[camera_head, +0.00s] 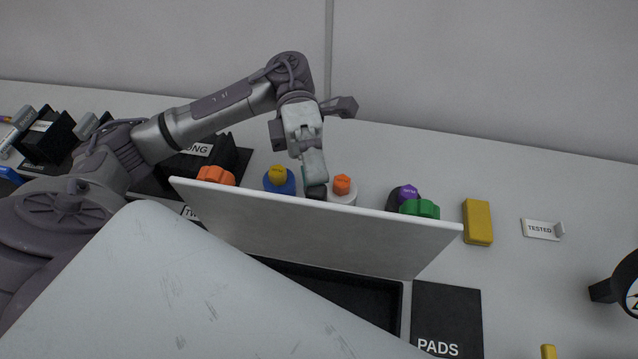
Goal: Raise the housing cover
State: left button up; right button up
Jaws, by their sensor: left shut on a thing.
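The housing cover (330,238) is a pale grey panel standing tilted up, its long upper edge running from the left middle down to the right. Its lower edge is by a black recessed housing (380,292). My left gripper (316,190) comes down from behind onto the middle of the cover's upper edge. It is shut on the cover at that edge; the fingertips are partly hidden there. The left part of the housing is hidden by a pale surface in the foreground. My right gripper is not in view.
Behind the cover stand orange (216,175), yellow-and-blue (279,180), orange-and-white (342,187), purple (409,194) and green (420,208) knobbed pieces. A black PADS mat (447,315), a yellow block (477,222) and a TESTED sign (541,229) lie right.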

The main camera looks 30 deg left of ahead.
pick_arm(q)
jog(key=o, duration=1.5)
jog(key=shift+o, duration=0.2)
jog(key=v, duration=1.2)
